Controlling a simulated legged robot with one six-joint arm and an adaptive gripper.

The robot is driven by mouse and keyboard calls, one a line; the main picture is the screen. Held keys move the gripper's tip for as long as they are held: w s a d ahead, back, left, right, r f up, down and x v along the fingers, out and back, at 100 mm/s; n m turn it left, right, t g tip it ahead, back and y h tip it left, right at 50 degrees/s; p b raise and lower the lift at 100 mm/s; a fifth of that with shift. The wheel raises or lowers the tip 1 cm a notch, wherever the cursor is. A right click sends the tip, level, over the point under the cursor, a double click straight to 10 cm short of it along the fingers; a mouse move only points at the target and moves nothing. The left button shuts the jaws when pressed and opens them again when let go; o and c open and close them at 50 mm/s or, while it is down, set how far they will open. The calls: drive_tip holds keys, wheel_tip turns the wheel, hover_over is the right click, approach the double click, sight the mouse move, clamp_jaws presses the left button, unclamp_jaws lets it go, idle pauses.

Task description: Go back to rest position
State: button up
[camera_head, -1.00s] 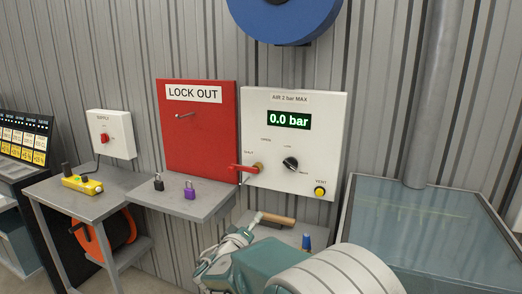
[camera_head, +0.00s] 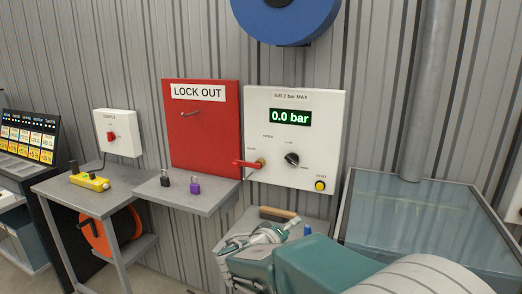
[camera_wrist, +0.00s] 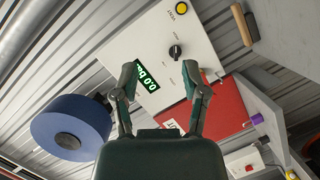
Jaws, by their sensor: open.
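My gripper (camera_wrist: 164,78) is open and empty in the wrist view, its two fingers spread in front of the white air panel (camera_wrist: 178,35). In the head view my arm reaches in at the lower right, and the gripper (camera_head: 245,244) is near the small grey table below the air panel (camera_head: 332,140). The panel display (camera_head: 290,117) reads 0.0 bar. The panel has a red lever (camera_head: 247,163), a black knob (camera_head: 292,159) and a yellow button (camera_head: 320,185). Nothing is held.
A red lock out board (camera_head: 203,135) hangs left of the panel, above a shelf with a black padlock (camera_head: 166,182) and a purple padlock (camera_head: 195,187). A wooden-handled tool (camera_head: 279,213) lies by the gripper. A glass-topped cabinet (camera_head: 430,220) stands right, a blue reel (camera_head: 285,18) above.

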drive_tip(key=s+d+m+g+y, duration=0.1)
drive_tip(key=s+d+m+g, duration=0.1)
drive_tip(key=s+d+g, duration=0.35)
drive_tip(key=s+d+m+g+y, duration=0.1)
drive_tip(key=s+d+m+g, duration=0.1)
drive_tip(key=s+d, duration=0.7)
drive_tip(key=s+a+f+y, duration=0.1)
drive_tip(key=s+a+y, duration=0.2)
drive_tip(key=s, duration=0.5)
drive_tip(key=s+a+f+y, duration=0.1)
drive_tip(key=s+a+y, duration=0.2)
drive_tip(key=s, duration=0.4)
drive_tip(key=shift+s+a+m+y, duration=0.25)
drive_tip(key=shift+s+m+y, duration=0.15)
drive_tip(key=shift+y, duration=0.2)
drive_tip(key=shift+w, duration=0.1)
